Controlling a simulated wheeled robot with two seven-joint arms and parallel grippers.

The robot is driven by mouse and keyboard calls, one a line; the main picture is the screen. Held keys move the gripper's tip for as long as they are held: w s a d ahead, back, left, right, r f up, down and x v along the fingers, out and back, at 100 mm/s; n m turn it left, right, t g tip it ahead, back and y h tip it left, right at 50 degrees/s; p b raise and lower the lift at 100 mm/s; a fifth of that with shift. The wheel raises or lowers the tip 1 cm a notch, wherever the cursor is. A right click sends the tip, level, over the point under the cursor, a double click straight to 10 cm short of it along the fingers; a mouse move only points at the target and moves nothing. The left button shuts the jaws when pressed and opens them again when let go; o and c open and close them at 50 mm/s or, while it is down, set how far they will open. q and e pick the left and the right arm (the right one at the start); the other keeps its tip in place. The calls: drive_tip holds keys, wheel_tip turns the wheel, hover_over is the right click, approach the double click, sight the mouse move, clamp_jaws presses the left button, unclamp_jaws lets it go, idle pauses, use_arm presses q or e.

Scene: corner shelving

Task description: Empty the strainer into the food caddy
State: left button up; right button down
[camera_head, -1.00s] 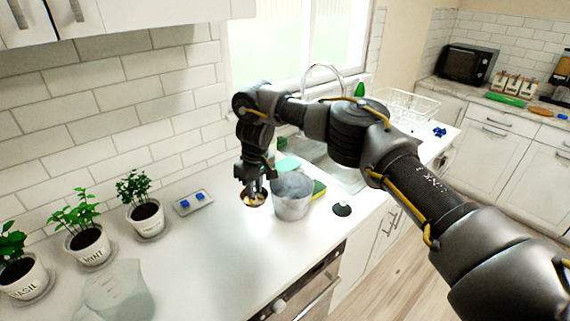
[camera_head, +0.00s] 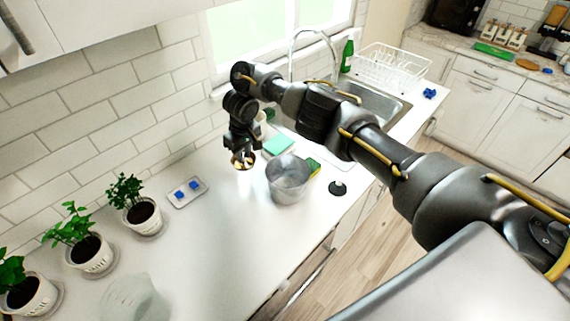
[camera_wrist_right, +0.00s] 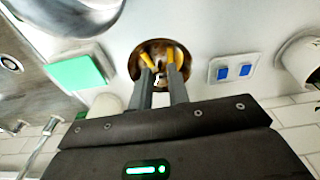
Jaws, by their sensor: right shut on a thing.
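A small brass-coloured round strainer (camera_head: 243,161) is held by my right gripper (camera_head: 242,152), just left of and behind the food caddy. In the right wrist view the strainer (camera_wrist_right: 140,68) shows between and around the yellow-tipped fingers of the gripper (camera_wrist_right: 161,62); its contents are too small to make out. The food caddy (camera_head: 289,182) is a grey, open-topped bucket on the white counter. Part of it shows at the top left of the right wrist view (camera_wrist_right: 85,12). The strainer is apart from the caddy. My left gripper is not in view.
A tray with blue blocks (camera_head: 187,192), potted herbs (camera_head: 140,212) and a clear jug (camera_head: 134,298) stand left. The front middle counter is clear.

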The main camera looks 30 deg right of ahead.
drive_tip(key=shift+s+d+r, duration=0.15)
drive_tip(key=shift+s, duration=0.25)
drive_tip(key=shift+s+d+r+t+y+p, duration=0.1)
drive_tip(key=shift+s+d+t+y+p, duration=0.1)
drive_tip(key=shift+d+t+y+p, duration=0.2)
drive_tip(key=shift+s+d, duration=0.25)
drive_tip(key=shift+d, duration=0.25)
drive_tip(key=shift+s+d+r+t+y, duration=0.6)
drive_tip(key=shift+s+r+t+y, duration=0.1)
drive_tip(key=shift+r+y, duration=0.2)
drive_tip(key=shift+s+d+r+t+y, duration=0.25)
drive_tip(key=shift+d+t+y, duration=0.05)
drive_tip(key=shift+d, duration=0.25)
